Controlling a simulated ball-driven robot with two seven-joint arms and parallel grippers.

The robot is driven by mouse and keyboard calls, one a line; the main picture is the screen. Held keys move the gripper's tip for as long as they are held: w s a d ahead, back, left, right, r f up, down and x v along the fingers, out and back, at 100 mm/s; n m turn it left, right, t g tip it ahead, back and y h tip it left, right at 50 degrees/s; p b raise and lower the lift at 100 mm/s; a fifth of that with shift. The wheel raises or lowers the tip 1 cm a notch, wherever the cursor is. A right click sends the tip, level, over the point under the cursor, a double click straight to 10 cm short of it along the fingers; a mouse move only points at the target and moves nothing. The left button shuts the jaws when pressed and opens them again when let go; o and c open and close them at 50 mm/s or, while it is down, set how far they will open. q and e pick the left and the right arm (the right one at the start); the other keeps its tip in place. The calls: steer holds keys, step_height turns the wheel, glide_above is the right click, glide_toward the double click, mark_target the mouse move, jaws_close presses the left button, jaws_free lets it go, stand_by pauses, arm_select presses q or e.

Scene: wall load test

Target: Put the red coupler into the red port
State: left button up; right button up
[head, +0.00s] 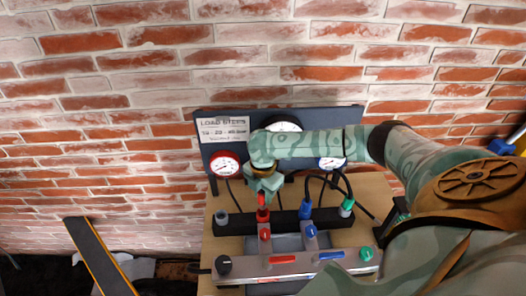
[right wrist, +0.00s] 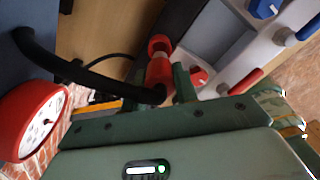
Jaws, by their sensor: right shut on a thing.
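My right gripper (head: 263,190) is shut on the red coupler (head: 262,200), over the black bar on the bench. In the right wrist view the coupler (right wrist: 158,75) sits by the green fingers, with a black hose (right wrist: 100,82) from its near end. A red ring (right wrist: 159,43), seemingly the red port, is in line with its far end, with a narrow pale band between. In the head view the port (head: 262,215) shows just below the coupler. I cannot tell whether the coupler is seated. My left gripper is not in view.
The black bar (head: 282,223) also carries a blue coupler (head: 305,208) and a green one (head: 346,207) with hoses. A grey panel with red (head: 282,259) and blue (head: 331,255) handles is in front. A gauge board (head: 217,136) stands behind, against the brick wall.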

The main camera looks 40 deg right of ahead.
steer(key=shift+f, duration=0.2)
steer(key=shift+f, duration=0.65)
stand_by(0.4)
stand_by(0.3)
steer(key=shift+f, duration=0.2)
stand_by(0.3)
steer(key=shift+f, duration=0.4)
steer(key=shift+f, duration=0.2)
